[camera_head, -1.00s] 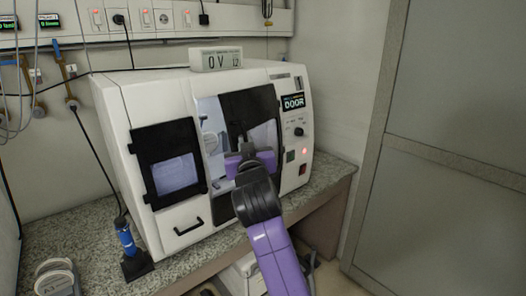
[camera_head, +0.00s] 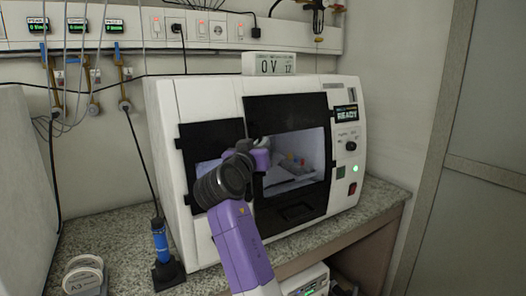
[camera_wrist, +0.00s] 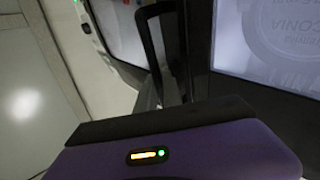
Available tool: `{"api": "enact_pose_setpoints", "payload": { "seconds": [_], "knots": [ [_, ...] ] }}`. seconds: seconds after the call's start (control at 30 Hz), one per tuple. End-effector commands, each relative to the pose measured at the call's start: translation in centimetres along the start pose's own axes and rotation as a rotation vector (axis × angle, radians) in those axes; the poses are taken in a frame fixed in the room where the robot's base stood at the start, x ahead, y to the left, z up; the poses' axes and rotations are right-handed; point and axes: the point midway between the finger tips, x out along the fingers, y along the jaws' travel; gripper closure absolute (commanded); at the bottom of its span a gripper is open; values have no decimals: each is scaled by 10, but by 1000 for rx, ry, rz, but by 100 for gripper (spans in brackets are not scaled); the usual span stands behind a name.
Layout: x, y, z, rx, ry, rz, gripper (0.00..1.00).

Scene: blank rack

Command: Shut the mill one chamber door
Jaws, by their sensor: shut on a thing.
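The mill (camera_head: 205,105) is a white machine on a speckled counter. Its black-framed chamber door (camera_head: 285,108) with a large window lies flush across the front opening, with small coloured items showing through the glass. The display (camera_head: 346,113) reads READY and a green light (camera_head: 355,168) is lit. My purple gripper (camera_head: 258,150) is at the door's left edge. It is shut on the black door handle, which shows as an upright dark bar (camera_wrist: 152,45) in the wrist view. My wrist hides part of the door's left side, and the fingertips are hidden.
A second black-framed window (camera_head: 205,135) is to the left, partly behind my arm. A white box edge (camera_head: 25,190) is at far left. A grey panel (camera_head: 490,130) stands at right.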

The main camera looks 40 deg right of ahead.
Motion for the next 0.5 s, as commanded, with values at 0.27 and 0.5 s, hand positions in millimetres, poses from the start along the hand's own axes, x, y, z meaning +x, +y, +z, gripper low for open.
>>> {"api": "enact_pose_setpoints", "payload": {
  "seconds": [0.27, 0.5],
  "knots": [
    [2, -5, 1, 5, -2, -13, 100],
    [3, -5, 0, 5, -1, -14, 80]
  ]
}}
